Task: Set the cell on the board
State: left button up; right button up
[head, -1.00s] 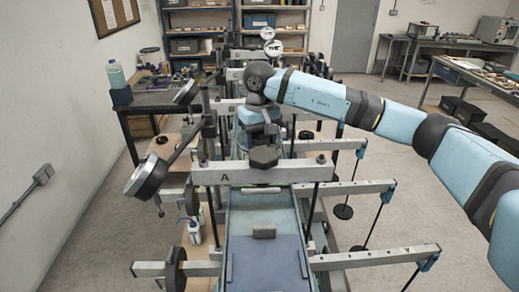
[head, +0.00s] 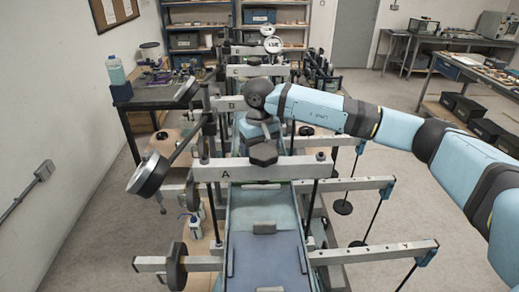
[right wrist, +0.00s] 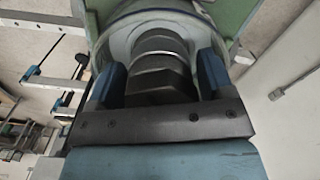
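In the right wrist view a dark grey stepped, hex-edged piece (right wrist: 158,70) stands between the two blue fingers of my right gripper (right wrist: 160,72). A pale round rim surrounds it. I cannot tell whether it is the cell or whether the fingers press on it. My left gripper is not in view.
A tilted round weight (head: 149,175) on a lever sticks out at left. More frames and beams stand behind. Side arms with hanging rods (head: 378,222) reach right. A small white bottle (head: 195,228) stands at left.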

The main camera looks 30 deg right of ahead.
jog(key=shift+r, duration=0.2)
jog(key=shift+w+r, duration=0.1)
jog(key=shift+r, duration=0.15)
notch_tip(320, 180, up, 11)
jog(key=b, duration=0.3)
jog(key=shift+f, duration=0.2)
jog(key=shift+r, duration=0.5)
jog(key=shift+f, duration=0.1)
